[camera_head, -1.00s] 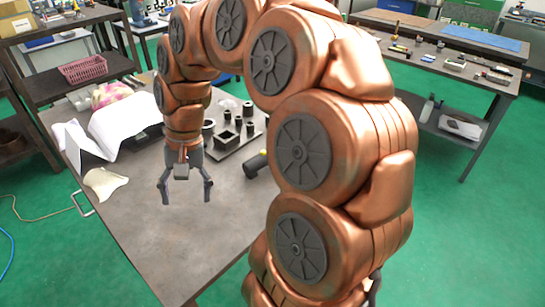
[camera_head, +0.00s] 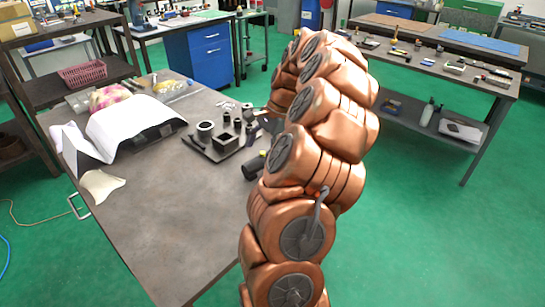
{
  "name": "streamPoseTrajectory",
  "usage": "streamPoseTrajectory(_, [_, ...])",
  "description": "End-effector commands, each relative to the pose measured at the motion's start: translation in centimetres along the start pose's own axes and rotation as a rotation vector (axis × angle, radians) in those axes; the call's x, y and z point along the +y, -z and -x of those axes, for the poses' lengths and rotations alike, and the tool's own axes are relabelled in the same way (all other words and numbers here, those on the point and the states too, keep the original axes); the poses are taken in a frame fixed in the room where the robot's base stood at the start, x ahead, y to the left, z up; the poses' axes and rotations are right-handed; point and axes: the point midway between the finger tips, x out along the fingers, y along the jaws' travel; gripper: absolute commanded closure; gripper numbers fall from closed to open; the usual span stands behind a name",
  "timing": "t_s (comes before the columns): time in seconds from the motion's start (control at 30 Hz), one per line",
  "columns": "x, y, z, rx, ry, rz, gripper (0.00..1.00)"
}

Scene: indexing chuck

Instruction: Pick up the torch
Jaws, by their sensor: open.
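The torch (camera_head: 254,168) looks like a short dark cylinder with a yellow part at its upper end. It lies near the right edge of the grey table (camera_head: 165,215), close beside my arm, which may hide some of it. My gripper (camera_head: 262,128) is mostly hidden behind my arm. Only dark finger parts show, a little above the torch in the picture and apart from it. It is open, and nothing shows held in it.
A dark plate (camera_head: 200,147) with several dark round and square parts stands just left of the torch. The front of the table is clear. A second bench (camera_head: 440,75) stands at the right.

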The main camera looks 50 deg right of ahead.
Motion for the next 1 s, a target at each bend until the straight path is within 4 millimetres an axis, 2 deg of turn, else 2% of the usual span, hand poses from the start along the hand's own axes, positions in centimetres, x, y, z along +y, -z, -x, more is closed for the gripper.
streamPoseTrajectory(0.47, [-0.2,-0.1,-3.2,-0.003,-0.001,0.003,0.26])
streamPoseTrajectory(0.77, [-0.3,0.1,-6.8,-0.002,-0.002,0.005,0.26])
streamPoseTrajectory(1.0, [-0.4,0.3,-7.2,0.001,0.002,0.004,0.26])
